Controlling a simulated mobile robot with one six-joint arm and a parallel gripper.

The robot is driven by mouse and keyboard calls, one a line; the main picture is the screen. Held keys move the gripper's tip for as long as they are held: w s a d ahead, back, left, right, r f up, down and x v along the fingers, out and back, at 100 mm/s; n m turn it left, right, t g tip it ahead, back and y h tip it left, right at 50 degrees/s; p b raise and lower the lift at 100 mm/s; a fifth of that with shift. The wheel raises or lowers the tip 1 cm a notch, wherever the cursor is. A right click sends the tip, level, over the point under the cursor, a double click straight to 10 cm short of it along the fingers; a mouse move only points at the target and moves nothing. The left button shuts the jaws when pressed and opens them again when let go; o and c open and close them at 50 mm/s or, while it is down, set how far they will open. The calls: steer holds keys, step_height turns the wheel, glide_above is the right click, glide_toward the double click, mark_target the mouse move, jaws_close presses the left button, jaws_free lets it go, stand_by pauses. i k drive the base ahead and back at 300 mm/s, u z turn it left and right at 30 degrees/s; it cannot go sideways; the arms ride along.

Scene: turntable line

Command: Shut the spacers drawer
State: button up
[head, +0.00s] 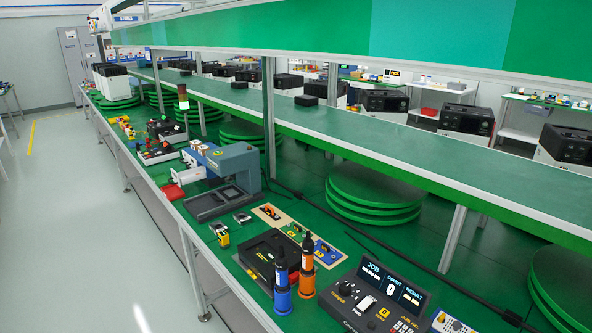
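No drawer with a readable spacers label shows in the head view. On the green bench, left of a blue-grey press-like machine (232,168), stands a small unit with a white tray-like part (187,175) sticking out to the left. A red part (172,192) lies or sticks out just in front of it. These may be drawers, but I cannot tell which one holds spacers or how far it is out. The machine partly hides the unit. My gripper is not in view.
A blue screwdriver (282,286) and an orange one (307,268) stand upright by a black case (268,260). A black control box (375,297) sits at the front right. A long raised shelf (330,125) runs above the bench. The grey floor (70,240) at left is clear.

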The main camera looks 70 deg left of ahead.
mark_target(188, 174)
steer(key=u, duration=3.05)
steer(key=k, duration=0.9)
steer(key=z, duration=0.05)
steer(key=i, duration=0.9)
steer(key=u, duration=0.35)
steer(key=i, duration=1.35)
steer(key=u, duration=0.2)
